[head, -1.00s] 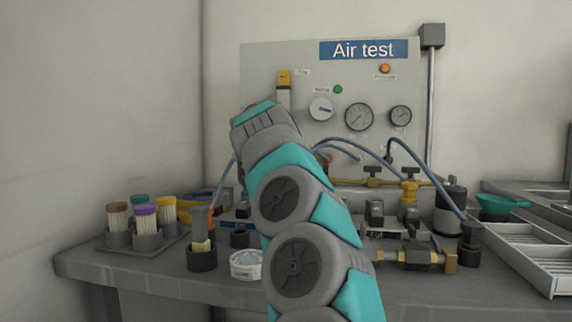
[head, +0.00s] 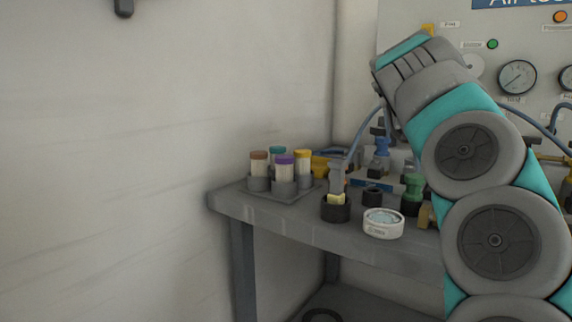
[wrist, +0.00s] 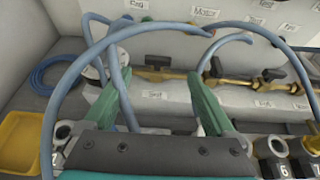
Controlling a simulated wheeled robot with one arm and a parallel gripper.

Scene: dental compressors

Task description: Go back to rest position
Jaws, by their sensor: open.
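My gripper (wrist: 157,82) shows in the wrist view as two green fingers spread apart, with nothing held between them. It is over the bench equipment, in front of a pale labelled panel. Blue hoses (wrist: 70,85) arch around and pass close to the fingers; I cannot tell whether they touch. In the head view my grey and teal arm rises at the right and leans up and left in front of the test panel (head: 405,28). The fingers are hidden there.
Brass valves (wrist: 160,75) and a yellow tray (wrist: 22,140) lie near the gripper. Space left of the bench, before the wall, looks clear.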

